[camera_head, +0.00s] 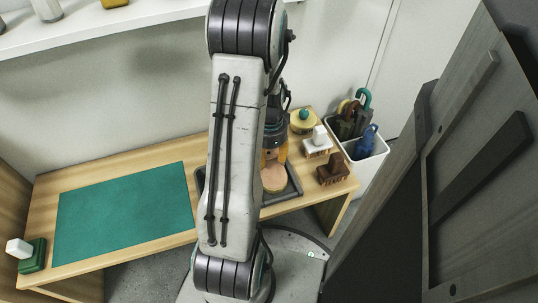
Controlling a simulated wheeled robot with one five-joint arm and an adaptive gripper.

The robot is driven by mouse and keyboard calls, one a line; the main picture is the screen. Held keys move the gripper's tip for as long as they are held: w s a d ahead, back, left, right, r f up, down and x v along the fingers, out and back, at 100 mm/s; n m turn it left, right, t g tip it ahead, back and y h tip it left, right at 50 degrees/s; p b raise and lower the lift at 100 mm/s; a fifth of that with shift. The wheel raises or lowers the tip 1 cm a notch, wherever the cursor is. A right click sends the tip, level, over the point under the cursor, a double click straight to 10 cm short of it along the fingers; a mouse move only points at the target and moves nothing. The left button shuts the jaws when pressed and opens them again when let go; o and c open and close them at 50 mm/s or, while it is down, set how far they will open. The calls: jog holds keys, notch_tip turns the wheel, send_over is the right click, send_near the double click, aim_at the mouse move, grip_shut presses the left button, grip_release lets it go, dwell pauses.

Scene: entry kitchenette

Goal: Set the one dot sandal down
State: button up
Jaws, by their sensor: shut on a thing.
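My gripper (272,152) is partly hidden behind my own arm, over the right part of the wooden bench. It is shut on a tan, sole-shaped thing, which I take for the sandal (274,178). The sandal shows over a dark grey tray (294,190). I cannot tell whether it touches the tray, and no dot can be made out on it. My arm covers the left part of the tray.
A teal mat (125,212) lies on the bench (120,168) at left, with a green-and-white block (32,254) beside it. A yellow round thing (302,124), a white block (318,146) and a brown block (333,170) stand right. Beyond are an umbrella bin (366,168) and a grey door (470,170).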

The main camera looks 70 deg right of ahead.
jog(key=o, duration=1.2)
jog(key=shift+f, duration=0.1)
notch_tip(320, 180, up, 12)
jog(key=p, duration=0.9)
jog(key=w+a+r+n, duration=0.5)
jog(key=w+a+n, duration=0.1)
jog(key=w, duration=0.4)
jog(key=w+a+r+n, duration=0.55)
jog(key=a+n, duration=0.25)
jog(key=a, duration=0.2)
jog(key=shift+s+a+r+n+t, duration=0.35)
jog(key=shift+a+r+n, duration=0.4)
jog(key=shift+a+n, duration=2.05)
jog(key=shift+s+a+r+n+t, duration=0.4)
jog(key=shift+a+r+n, duration=0.3)
jog(key=shift+a+n, duration=2.1)
jog(key=shift+s+a+r+n+t, duration=0.2)
jog(key=shift+a+r+n+t, duration=0.4)
jog(key=shift+a+n, duration=2.2)
